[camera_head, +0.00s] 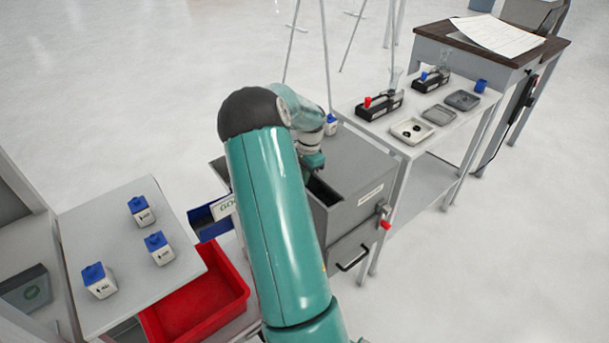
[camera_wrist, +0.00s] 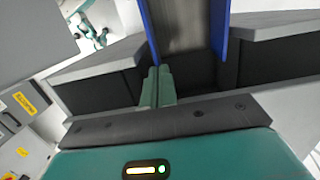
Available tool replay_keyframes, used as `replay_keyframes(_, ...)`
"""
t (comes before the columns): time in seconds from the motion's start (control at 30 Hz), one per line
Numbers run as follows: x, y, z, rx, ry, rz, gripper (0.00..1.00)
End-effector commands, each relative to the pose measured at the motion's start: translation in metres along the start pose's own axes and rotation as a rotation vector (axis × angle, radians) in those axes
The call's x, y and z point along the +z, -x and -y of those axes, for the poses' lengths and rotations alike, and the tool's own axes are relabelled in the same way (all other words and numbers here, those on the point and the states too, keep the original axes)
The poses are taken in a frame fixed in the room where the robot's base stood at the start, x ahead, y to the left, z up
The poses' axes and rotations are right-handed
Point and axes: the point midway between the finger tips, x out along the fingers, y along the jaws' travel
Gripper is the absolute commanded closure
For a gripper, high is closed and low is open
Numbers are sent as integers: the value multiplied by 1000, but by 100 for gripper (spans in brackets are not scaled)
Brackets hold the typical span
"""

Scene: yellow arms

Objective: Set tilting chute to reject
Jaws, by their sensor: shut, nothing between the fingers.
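The tilting chute (camera_wrist: 182,28) shows in the wrist view as a metal trough between two blue side walls. It runs away from a dark opening in a grey housing (camera_wrist: 90,62). My gripper (camera_wrist: 155,75) has its green fingers together, with nothing between them, at the near end of the trough by its left wall. I cannot tell whether they touch it. In the head view my gripper (camera_head: 314,160) is over the grey housing (camera_head: 350,213), at its open slot. My arm hides much of the chute there, so its tilt is unclear.
A red bin (camera_head: 238,288) and a blue bin (camera_head: 205,226) with a green-lettered label stand left of the housing. Blue-capped bottles (camera_head: 160,247) stand on the left table (camera_head: 120,290). A red knob (camera_head: 385,224) and a black handle (camera_head: 352,259) are on the housing. A bench (camera_head: 440,145) holds trays.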

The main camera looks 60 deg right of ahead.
Motion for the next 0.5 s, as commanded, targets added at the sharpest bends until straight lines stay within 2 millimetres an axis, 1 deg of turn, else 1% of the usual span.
replay_keyframes(0.07, -1, -3, 0, 1, -1, 1, 100)
replay_keyframes(0.23, -9, -19, 0, 1, -1, 0, 100)
replay_keyframes(0.5, -8, -19, 0, 0, 0, 0, 100)
